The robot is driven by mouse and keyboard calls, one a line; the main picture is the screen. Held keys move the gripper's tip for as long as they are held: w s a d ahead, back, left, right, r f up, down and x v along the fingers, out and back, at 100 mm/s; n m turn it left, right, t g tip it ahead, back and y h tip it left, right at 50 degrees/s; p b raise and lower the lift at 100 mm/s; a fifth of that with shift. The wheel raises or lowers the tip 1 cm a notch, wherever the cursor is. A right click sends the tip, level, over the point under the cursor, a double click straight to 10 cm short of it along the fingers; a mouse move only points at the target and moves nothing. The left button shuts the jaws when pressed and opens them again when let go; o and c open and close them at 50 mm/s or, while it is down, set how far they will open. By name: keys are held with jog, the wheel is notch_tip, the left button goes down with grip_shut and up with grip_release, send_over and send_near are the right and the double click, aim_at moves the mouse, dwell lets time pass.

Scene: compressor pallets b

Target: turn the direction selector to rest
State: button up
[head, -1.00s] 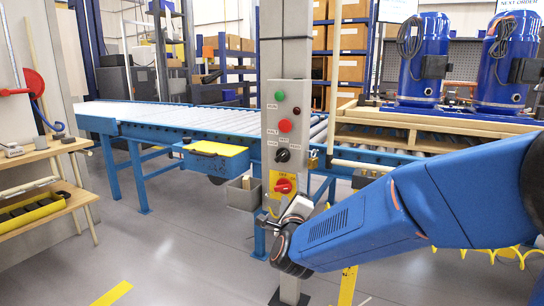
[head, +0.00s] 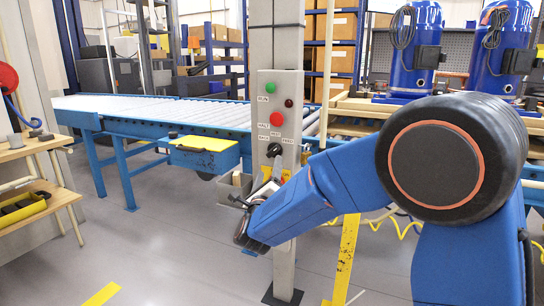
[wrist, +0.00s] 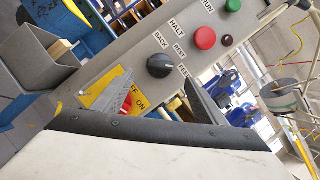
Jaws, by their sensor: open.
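The direction selector (wrist: 160,66) is a round black knob on the grey control post, with BACK, REST and FEED labels around it. I cannot make out for sure which label it points to. In the head view the selector (head: 273,150) sits below the red button. My gripper (wrist: 161,79) is open and empty; its two fingers reach up towards the selector from the OFF/ON switch side, with the knob between and just beyond their tips. In the head view my gripper (head: 264,188) is low at the post, covering most of the OFF/ON switch.
A red button (wrist: 205,38) and a green button (wrist: 233,5) are on the same panel, with a dark red lamp (wrist: 227,40). The yellow plate with the red OFF/ON switch (wrist: 127,103) lies close to the left finger. A grey bin (wrist: 40,52) hangs beside the post.

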aim_at(273, 154)
jog(key=x, duration=0.9)
jog(key=c, duration=1.1)
